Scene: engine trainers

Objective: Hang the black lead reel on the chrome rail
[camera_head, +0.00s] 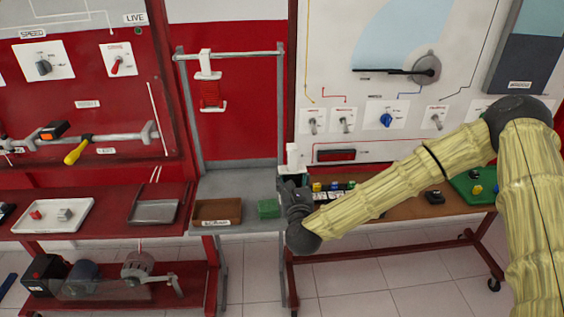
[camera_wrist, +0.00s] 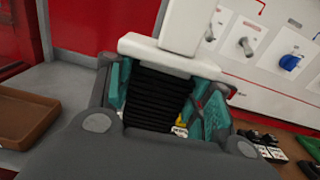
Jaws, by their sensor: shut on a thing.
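The black lead reel (camera_wrist: 158,98) is upright between the teal-padded fingers of my gripper (camera_wrist: 164,100) in the wrist view. Its white top flange and hook part rise above the fingers. In the head view, the white hook part (camera_head: 292,157) shows above my gripper (camera_head: 291,181), while the black winding is mostly hidden. The chrome rail (camera_head: 245,53) runs level across the grey frame, higher and to the left of my gripper. A red lead reel (camera_head: 210,95) hangs from the rail toward its left end. The rail to its right is bare.
Below the rail, a grey shelf (camera_head: 236,187) carries a brown tray (camera_head: 217,222) and a green block (camera_head: 268,208). A white panel with switches (camera_head: 385,115) stands right of the frame. A red panel with a yellow-handled screwdriver (camera_head: 77,152) stands left.

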